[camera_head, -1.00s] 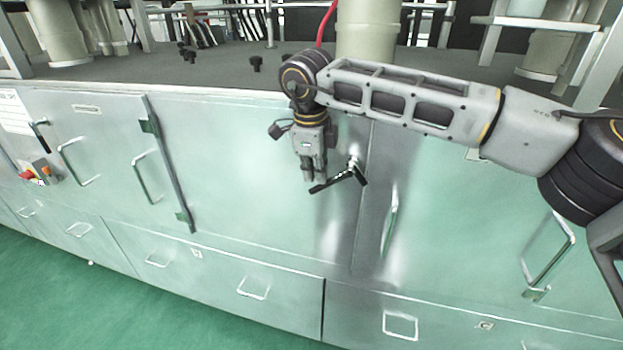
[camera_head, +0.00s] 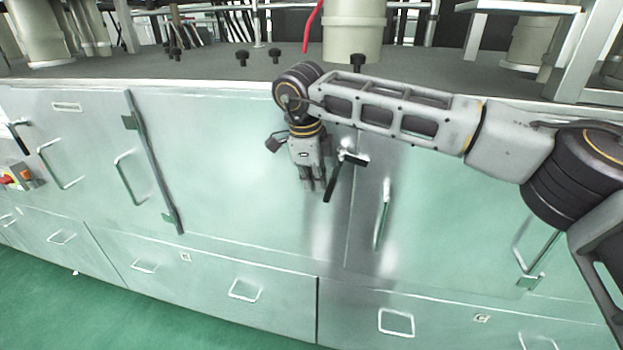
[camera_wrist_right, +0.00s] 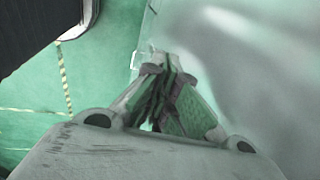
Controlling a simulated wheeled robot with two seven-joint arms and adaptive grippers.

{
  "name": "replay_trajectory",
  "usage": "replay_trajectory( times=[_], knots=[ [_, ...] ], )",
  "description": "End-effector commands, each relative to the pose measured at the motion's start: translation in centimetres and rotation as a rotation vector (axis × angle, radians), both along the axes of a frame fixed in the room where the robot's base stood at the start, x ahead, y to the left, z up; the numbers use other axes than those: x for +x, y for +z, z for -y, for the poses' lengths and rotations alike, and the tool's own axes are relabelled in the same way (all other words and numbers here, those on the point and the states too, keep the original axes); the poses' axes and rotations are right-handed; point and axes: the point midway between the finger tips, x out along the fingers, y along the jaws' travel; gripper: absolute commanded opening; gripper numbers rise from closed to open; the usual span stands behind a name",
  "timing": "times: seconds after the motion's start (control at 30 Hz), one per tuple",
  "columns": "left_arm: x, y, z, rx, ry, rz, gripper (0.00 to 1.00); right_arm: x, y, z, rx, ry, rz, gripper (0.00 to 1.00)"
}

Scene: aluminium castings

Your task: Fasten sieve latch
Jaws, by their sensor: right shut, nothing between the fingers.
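The sieve latch (camera_head: 338,174) is a black lever on a small metal pivot at the upper front of the cabinet, near a panel seam. My right gripper (camera_head: 313,187) hangs fingers down just left of the lever, in front of the panel. It is shut and empty; the fingertips meet in the right wrist view (camera_wrist_right: 168,72). Whether the fingers touch the lever cannot be told. The latch does not show in the right wrist view. My left gripper is not in view.
The metal cabinet front (camera_head: 230,170) carries several bar handles, one (camera_head: 382,215) just right of the latch. A vertical hinge bar (camera_head: 153,165) stands at left. A red button box (camera_head: 18,177) is at far left. Black knobs (camera_head: 242,58) sit on the top.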

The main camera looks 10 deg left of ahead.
Motion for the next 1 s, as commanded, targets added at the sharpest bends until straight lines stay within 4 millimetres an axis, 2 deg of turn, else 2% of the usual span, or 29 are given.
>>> replay_trajectory(
  times=[0.53,0.8,1.0],
  knots=[
    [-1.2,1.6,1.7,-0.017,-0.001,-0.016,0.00,0.0,-1.1,1.8,-0.290,-0.001,-0.008,0.00],
    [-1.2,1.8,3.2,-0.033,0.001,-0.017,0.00,0.0,-1.4,2.3,-0.340,-0.004,-0.011,0.00],
    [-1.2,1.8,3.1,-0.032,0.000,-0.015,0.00,0.1,-1.5,2.4,-0.344,-0.007,-0.012,0.00]
  ],
)
